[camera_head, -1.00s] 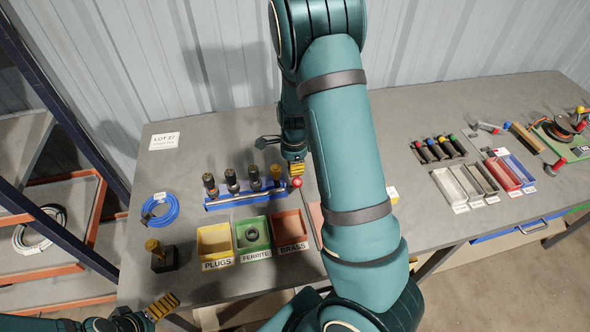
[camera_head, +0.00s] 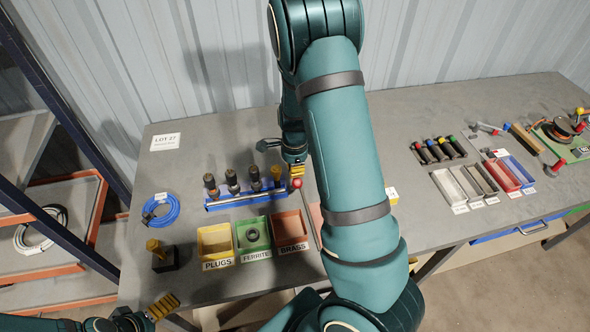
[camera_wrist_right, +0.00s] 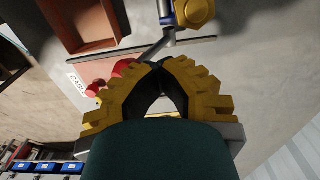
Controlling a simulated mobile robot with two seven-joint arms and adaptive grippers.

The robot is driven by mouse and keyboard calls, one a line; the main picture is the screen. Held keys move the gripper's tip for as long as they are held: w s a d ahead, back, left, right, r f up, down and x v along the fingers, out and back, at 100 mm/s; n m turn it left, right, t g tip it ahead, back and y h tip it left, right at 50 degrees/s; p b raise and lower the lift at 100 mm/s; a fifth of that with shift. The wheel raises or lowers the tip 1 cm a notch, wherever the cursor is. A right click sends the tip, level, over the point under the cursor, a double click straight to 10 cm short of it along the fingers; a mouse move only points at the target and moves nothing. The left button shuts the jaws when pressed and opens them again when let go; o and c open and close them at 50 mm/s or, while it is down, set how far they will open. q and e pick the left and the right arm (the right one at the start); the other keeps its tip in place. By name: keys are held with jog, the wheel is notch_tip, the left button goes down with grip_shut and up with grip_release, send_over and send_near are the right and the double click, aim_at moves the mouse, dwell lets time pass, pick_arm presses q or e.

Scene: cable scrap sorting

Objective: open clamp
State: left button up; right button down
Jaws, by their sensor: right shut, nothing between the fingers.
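My right gripper (camera_head: 295,172) is shut and empty, low over the bench just right of the blue rack. In the right wrist view its yellow ridged fingers (camera_wrist_right: 160,72) meet at the tips. A red knob (camera_head: 296,183) sits right at the fingertips; in the right wrist view red parts (camera_wrist_right: 123,67) show just behind them, partly hidden. I take these as clamp parts; whether the clamp is open or closed I cannot tell. A metal bar (camera_wrist_right: 156,48) runs from the fingertips toward a yellow knob (camera_wrist_right: 194,10). My left gripper (camera_head: 162,306) is at the lower left, its opening unclear.
The blue rack (camera_head: 221,205) holds several upright dark pieces. The yellow PLUGS (camera_head: 200,248), green FERRITE and red BRASS (camera_head: 305,230) trays stand in front. A blue cable coil (camera_head: 160,209) and a black block (camera_head: 164,262) lie left. My right arm hides the middle bench.

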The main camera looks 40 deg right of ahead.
jog(key=shift+w+r+p, duration=0.1)
jog(key=shift+r+p, duration=0.85)
jog(key=shift+p, duration=0.4)
jog(key=shift+r, duration=0.35)
jog(key=shift+d+r, duration=0.1)
jog(key=shift+r, duration=1.45)
